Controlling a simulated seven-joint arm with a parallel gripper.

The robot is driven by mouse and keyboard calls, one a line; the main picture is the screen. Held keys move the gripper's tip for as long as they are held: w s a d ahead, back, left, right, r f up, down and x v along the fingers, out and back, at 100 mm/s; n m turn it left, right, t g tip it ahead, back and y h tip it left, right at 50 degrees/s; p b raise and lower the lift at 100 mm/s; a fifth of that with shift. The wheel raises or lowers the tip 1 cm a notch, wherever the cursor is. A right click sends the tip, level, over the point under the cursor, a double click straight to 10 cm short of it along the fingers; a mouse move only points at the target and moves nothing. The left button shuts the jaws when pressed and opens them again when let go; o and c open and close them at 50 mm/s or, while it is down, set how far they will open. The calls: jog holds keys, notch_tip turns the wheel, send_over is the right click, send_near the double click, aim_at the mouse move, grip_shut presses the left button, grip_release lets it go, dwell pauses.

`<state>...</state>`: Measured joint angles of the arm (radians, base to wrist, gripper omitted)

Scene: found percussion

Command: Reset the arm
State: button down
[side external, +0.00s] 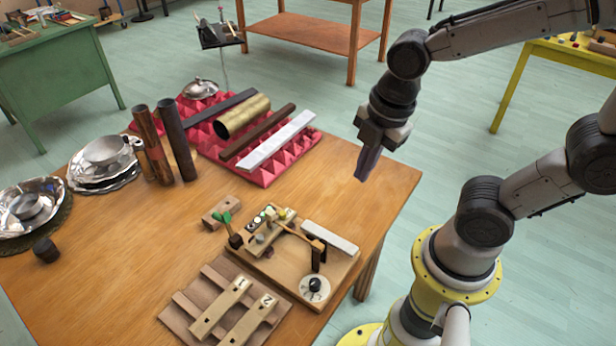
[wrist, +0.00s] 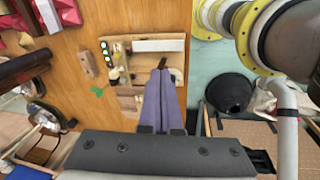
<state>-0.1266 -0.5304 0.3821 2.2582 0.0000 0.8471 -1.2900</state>
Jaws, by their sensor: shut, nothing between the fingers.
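My gripper (side external: 364,178) hangs above the right edge of the wooden table (side external: 390,208), pointing down. Its fingers are together with nothing between them. In the wrist view my gripper (wrist: 161,70) shows as two purple-grey fingers side by side, in front of part of a wooden board with small lights and a pale bar. The arm is bent, with the gripper raised clear of everything on the table.
A red foam mat (side external: 264,176) carries several bars and a brass tube (side external: 241,116). Two upright tubes, metal bowls (side external: 104,150) and a wooden board with a dial (side external: 314,288) stand on the table. Numbered wooden keys (side external: 220,307) lie at the front. The table's right edge is mostly clear.

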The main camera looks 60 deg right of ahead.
jog(key=s+d+r+m+t, duration=0.2)
jog(key=r+m, duration=0.4)
jog(key=m, duration=1)
jog(key=s+t, duration=0.1)
jog(key=s, duration=0.1)
jog(key=shift+s+d+r, duration=0.3)
jog(key=shift+d+r, duration=0.05)
dwell(0.6)
